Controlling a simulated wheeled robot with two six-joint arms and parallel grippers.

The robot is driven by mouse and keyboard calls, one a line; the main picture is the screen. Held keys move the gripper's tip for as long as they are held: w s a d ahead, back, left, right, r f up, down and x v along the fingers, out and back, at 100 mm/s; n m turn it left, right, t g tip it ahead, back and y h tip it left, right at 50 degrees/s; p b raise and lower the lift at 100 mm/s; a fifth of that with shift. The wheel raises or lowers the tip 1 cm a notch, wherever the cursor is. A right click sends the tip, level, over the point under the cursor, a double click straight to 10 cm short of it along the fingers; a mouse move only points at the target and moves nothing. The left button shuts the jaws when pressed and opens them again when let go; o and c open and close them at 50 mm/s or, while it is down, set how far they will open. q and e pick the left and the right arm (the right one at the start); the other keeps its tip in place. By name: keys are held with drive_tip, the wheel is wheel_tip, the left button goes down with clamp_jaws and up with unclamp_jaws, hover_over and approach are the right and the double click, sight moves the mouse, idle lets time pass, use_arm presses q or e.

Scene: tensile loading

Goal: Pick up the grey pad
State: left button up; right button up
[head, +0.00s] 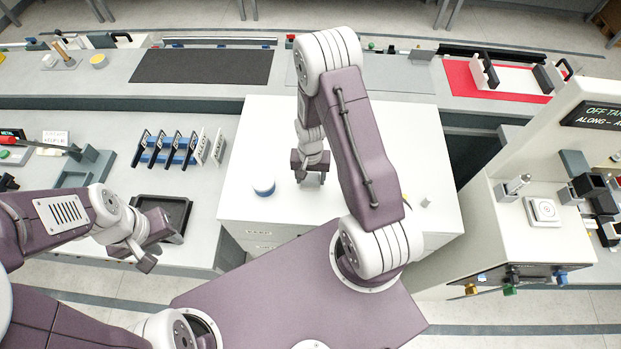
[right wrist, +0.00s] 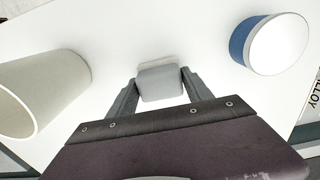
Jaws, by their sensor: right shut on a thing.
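The grey pad (right wrist: 160,84) is a small light grey block with rounded edges. In the right wrist view it sits between the two dark fingers of my right gripper (right wrist: 160,92), which is shut on it. In the head view my right gripper (head: 310,178) points down over the white cabinet top (head: 240,160), and the pad is hard to make out there. I cannot tell whether the pad touches the surface. My left gripper (head: 153,246) is open and empty, near the black tray at the left.
A blue and white round container (head: 264,187) stands left of my right gripper; it also shows in the right wrist view (right wrist: 270,45). A pale cup (right wrist: 42,95) is on the other side. A black tray (head: 165,212) and a blue rack (head: 168,151) are on the left bench.

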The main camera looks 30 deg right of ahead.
sight(311, 178)
drive_tip(key=shift+r+b, duration=0.35)
drive_tip(key=shift+r, duration=0.3)
drive_tip(key=r, duration=0.1)
drive_tip(key=r+b, duration=0.1)
drive_tip(key=shift+s+r, duration=0.25)
drive_tip(key=shift+r, duration=0.15)
drive_tip(key=s+a+r+b, duration=0.5)
drive_tip(key=s+r, duration=0.1)
drive_tip(key=s, duration=0.4)
drive_tip(key=shift+r+b, duration=0.3)
drive_tip(key=shift+r, duration=0.1)
